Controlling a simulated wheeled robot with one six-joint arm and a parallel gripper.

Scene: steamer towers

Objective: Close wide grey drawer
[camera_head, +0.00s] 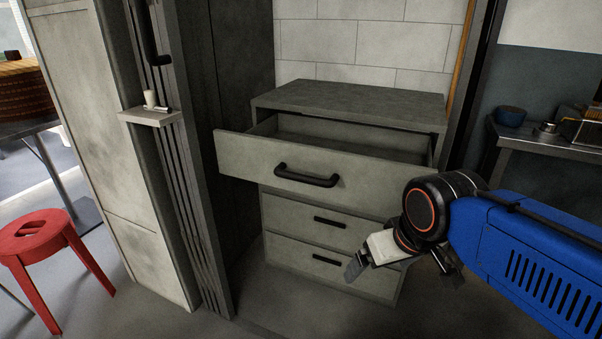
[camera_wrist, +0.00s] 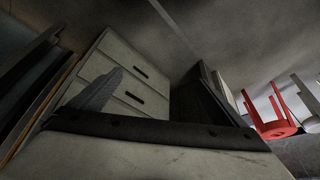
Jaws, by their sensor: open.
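The wide grey drawer (camera_head: 250,158) is the top drawer of a grey cabinet in the head view. It is pulled well out, with its inside visible behind the front. Its black bar handle (camera_head: 307,176) is on the front. My gripper (camera_head: 362,264) is open, below and to the right of that handle, in front of the lower drawers and apart from the handle. Nothing shows in its grasp. In the wrist view one grey finger (camera_wrist: 95,95) overlaps the tilted lower drawers (camera_wrist: 128,80); the other finger cannot be made out.
Two lower drawers with black handles (camera_head: 330,222) (camera_head: 327,260) are shut. A tall grey cabinet (camera_head: 110,130) stands left, with a small shelf (camera_head: 150,117). A red stool (camera_head: 38,238) stands at far left. A metal table (camera_head: 545,145) with a blue bowl (camera_head: 510,116) is at right.

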